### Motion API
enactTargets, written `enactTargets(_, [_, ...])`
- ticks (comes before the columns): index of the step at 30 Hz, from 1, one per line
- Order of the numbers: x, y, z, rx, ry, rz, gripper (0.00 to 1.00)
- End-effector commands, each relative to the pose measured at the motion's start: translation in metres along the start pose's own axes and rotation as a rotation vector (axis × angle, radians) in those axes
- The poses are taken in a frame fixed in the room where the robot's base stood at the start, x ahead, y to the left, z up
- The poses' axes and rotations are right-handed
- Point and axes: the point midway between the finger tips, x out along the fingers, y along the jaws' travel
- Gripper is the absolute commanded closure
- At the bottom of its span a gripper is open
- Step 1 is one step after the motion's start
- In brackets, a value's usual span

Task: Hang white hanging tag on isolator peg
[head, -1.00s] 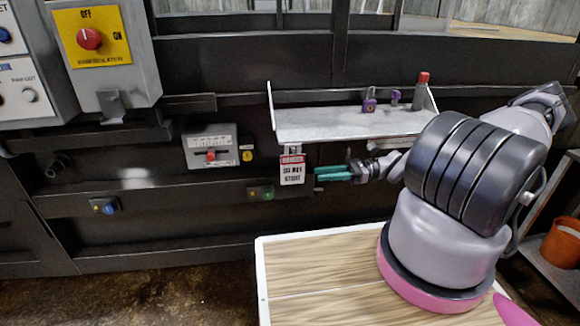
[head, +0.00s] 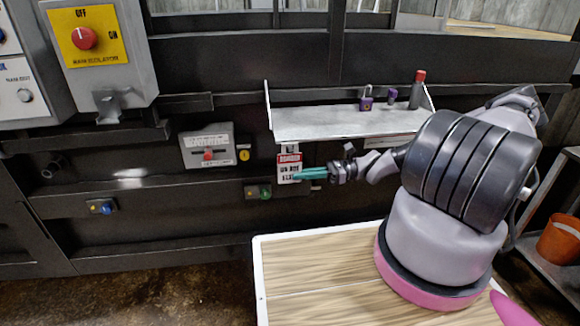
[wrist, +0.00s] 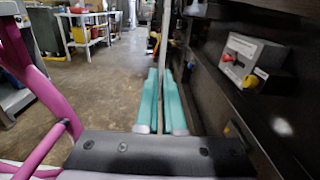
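The white hanging tag (head: 289,168), with a red header and dark lettering, hangs below the left end of the metal shelf. My gripper (head: 300,174) has its teal fingers at the tag's lower right part. In the wrist view the fingers (wrist: 161,100) are close together, with the tag (wrist: 161,50) seen nearly edge-on between them, so they look shut on it. The isolator box (head: 97,60) with a red knob on a yellow plate is at upper left in the head view. A grey peg (head: 108,102) sticks out at its lower edge.
The metal shelf (head: 340,124) holds purple padlocks (head: 366,100) and a red-capped item (head: 417,88). A small grey switch box (head: 208,147) is on the dark wall between tag and isolator; it also shows in the wrist view (wrist: 252,58). A wooden-topped surface (head: 320,270) is in front.

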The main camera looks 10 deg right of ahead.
Motion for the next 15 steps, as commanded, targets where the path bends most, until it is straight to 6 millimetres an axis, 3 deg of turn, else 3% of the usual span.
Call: enactTargets(15, [-0.0001, 0.0001, 0.0049, 0.001, 0.000, 0.000, 1.00])
